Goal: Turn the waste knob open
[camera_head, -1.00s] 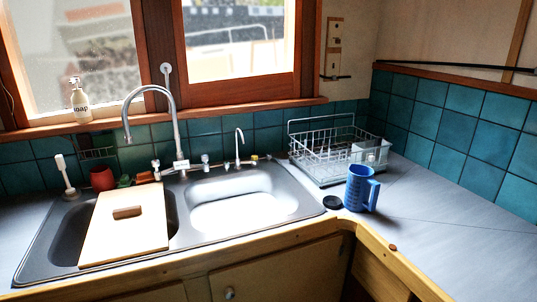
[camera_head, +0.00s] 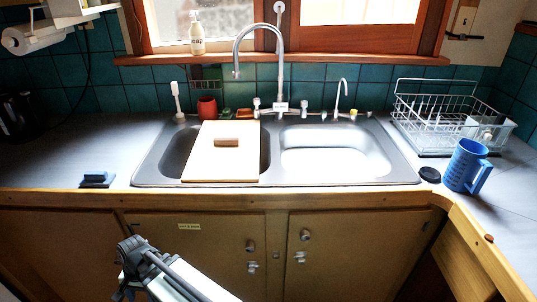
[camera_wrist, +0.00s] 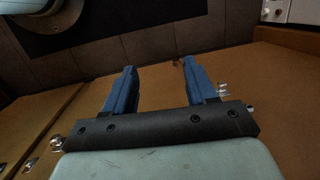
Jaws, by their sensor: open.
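Several small taps and knobs stand along the back rim of the double sink (camera_head: 400,170). A left tap handle (camera_head: 256,104) and a right tap handle (camera_head: 304,106) flank the tall curved faucet (camera_head: 281,85). More small knobs sit further right, one of them beside the slim spout (camera_head: 353,115). I cannot tell which is the waste knob. In the wrist view my gripper (camera_wrist: 159,70) has two blue fingers, apart and empty, in front of brown wood. My arm shows at the bottom of the head view, well below and in front of the sink; its fingers cannot be made out there.
A cutting board (camera_head: 210,165) with a brown block (camera_head: 227,142) covers part of the left basin. A blue jug (camera_head: 464,168), black lid (camera_head: 430,174) and wire dish rack (camera_head: 440,120) stand right. A blue-topped brush (camera_head: 97,179) lies left. Cabinet doors (camera_head: 190,240) face me below.

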